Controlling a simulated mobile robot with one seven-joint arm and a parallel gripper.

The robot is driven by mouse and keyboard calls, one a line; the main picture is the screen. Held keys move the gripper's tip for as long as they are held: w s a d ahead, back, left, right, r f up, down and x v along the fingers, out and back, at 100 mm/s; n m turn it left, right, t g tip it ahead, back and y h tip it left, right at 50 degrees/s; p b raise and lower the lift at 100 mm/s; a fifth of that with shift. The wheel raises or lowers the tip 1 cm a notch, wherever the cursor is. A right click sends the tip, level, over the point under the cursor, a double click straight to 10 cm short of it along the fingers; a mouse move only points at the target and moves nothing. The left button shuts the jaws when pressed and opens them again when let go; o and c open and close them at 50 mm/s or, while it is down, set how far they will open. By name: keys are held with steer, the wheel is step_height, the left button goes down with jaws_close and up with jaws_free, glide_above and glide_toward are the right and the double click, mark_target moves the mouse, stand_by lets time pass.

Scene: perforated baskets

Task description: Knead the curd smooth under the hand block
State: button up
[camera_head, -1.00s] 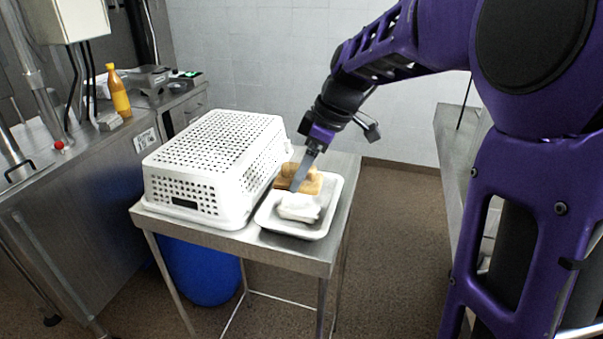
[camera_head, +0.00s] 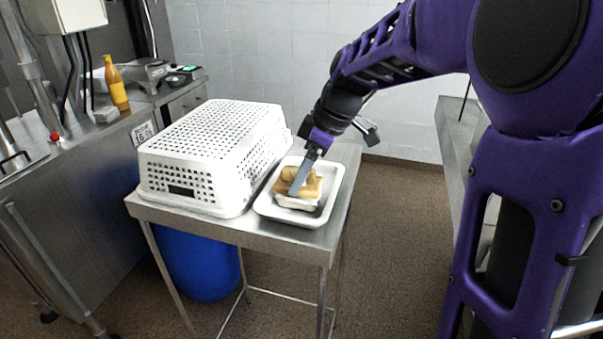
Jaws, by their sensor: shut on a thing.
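The white curd (camera_head: 297,203) lies in a shallow white tray (camera_head: 283,216) on a small steel table. The wooden hand block (camera_head: 301,180) is over the curd and hides most of it; only a pale front edge shows below the block. My gripper (camera_head: 298,184) is shut on the hand block from above, with its fingers slanting down to the left. The block appears to rest on the curd, but I cannot tell how hard it presses.
An upturned white perforated basket (camera_head: 213,155) stands left of the tray, close to it. A blue drum (camera_head: 200,265) is under the table (camera_head: 240,230). A steel counter with an orange bottle (camera_head: 116,87) is at the left.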

steer(key=shift+s+f+b, duration=0.1)
steer(key=shift+f+b, duration=0.45)
steer(key=shift+f, duration=0.15)
stand_by(1.5)
steer(key=shift+r+p, duration=2.55)
steer(key=shift+r, duration=1.1)
